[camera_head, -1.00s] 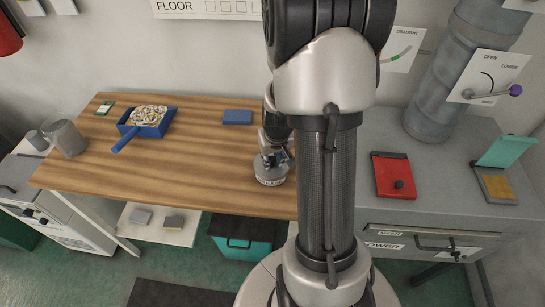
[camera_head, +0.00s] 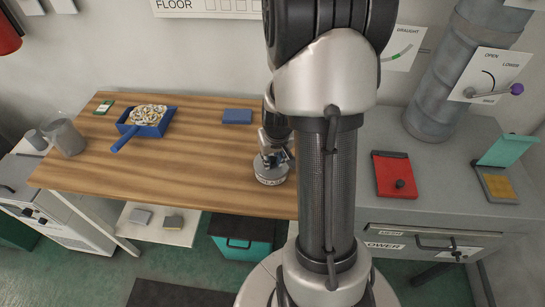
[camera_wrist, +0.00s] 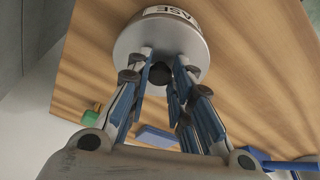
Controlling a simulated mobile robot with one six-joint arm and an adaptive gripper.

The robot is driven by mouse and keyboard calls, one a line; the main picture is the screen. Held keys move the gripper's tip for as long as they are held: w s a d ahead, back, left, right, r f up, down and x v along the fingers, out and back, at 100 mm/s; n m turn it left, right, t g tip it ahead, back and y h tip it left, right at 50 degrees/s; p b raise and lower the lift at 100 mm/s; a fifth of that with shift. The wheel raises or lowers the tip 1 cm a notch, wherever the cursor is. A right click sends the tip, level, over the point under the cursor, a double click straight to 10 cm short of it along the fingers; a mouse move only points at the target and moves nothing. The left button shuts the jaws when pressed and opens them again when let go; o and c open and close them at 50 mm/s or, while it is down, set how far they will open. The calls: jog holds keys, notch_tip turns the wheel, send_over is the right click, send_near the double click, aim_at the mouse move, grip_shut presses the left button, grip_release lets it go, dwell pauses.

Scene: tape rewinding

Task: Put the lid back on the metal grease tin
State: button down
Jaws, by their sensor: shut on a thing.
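The round silver metal grease tin (camera_head: 271,176) stands upright near the right end of the wooden bench top, just left of my arm. Its label shows part of the word "GREASE". The silver lid (camera_wrist: 135,42) with a black knob (camera_wrist: 160,73) fills the top of the wrist view, with the tin's label just beyond its edge. My gripper (camera_wrist: 160,80) is shut on the lid's knob from above; it also shows in the head view (camera_head: 275,157). The lid appears to be on or right at the tin's top; I cannot tell whether a small gap remains.
A blue dustpan (camera_head: 146,130) with pale shavings, a blue block (camera_head: 237,117) and a grey mug (camera_head: 66,138) are on the wooden bench (camera_head: 190,170). A red box (camera_head: 395,176) and a teal-lidded box (camera_head: 497,185) stand on the grey counter at right. The bench's middle is clear.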

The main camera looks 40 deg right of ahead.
dwell(0.3)
jog(key=c, duration=1.3)
grip_release()
jog(key=shift+c, duration=0.2)
jog(key=shift+o, duration=0.2)
jog(key=o, duration=0.4)
jog(key=shift+o, duration=0.2)
jog(key=shift+r+p, duration=2.7)
jog(key=shift+r, duration=0.8)
jog(key=shift+c, duration=0.5)
